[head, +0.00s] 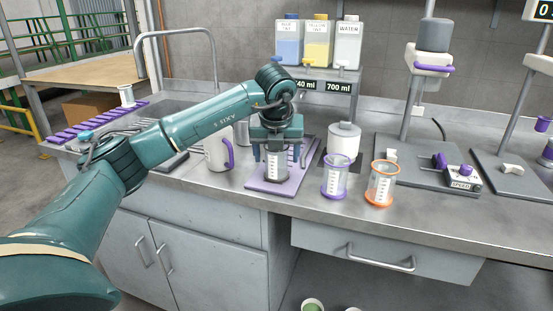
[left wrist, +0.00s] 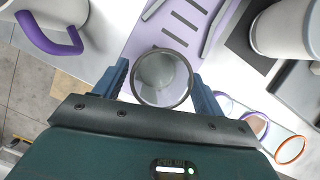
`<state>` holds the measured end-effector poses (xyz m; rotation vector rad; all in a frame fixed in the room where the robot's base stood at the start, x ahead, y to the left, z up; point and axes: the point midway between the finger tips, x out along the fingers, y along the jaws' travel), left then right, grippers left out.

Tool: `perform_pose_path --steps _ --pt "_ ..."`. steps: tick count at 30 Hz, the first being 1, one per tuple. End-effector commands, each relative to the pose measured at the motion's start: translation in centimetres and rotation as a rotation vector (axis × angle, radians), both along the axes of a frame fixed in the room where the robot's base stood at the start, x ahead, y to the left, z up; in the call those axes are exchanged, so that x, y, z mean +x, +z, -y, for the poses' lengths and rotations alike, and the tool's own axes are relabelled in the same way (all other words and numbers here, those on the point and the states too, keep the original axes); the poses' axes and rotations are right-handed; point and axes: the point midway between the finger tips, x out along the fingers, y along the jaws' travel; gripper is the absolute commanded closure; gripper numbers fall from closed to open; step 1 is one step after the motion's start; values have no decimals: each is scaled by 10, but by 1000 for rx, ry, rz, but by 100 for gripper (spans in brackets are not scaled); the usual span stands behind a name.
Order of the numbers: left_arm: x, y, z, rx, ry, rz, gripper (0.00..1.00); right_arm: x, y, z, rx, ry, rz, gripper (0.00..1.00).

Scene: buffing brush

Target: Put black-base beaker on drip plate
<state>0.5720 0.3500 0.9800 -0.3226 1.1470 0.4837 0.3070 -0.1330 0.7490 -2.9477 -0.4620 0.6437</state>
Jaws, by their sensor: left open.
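The black-base beaker (head: 275,168) stands upright, seemingly on the front part of the purple drip plate (head: 256,186). My left gripper (head: 278,157) is above it, pointing down, with one finger on each side of the beaker. The left wrist view shows the beaker's round rim (left wrist: 162,78) between the open fingers (left wrist: 160,74), with a gap visible on at least one side. The slotted drip plate (left wrist: 150,28) extends behind it. Part of the beaker's top is hidden by the gripper in the head view. My right gripper is not in view.
A white mug with purple handle (head: 217,152) stands left of the plate. A purple-ringed beaker (head: 334,178) and an orange-ringed beaker (head: 381,184) stand to the right. A white container (head: 343,143) is behind them. Stirrer stands (head: 424,160) occupy the right.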

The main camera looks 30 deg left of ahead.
Motion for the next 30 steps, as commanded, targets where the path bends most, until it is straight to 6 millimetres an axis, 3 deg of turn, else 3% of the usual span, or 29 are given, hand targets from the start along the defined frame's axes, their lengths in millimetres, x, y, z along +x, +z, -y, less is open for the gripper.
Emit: perform_pose_path --steps 9,15,26,29,30 --pt "-22 64 14 0 0 4 30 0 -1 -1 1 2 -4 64" --pt "-30 85 18 -1 -1 2 30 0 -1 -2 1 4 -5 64" --pt "-31 86 23 -8 -13 -4 30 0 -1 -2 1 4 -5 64" --pt "-30 64 47 -64 -100 -30 30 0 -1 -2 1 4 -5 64" --pt "-31 49 64 -108 -162 -49 30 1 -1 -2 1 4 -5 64"
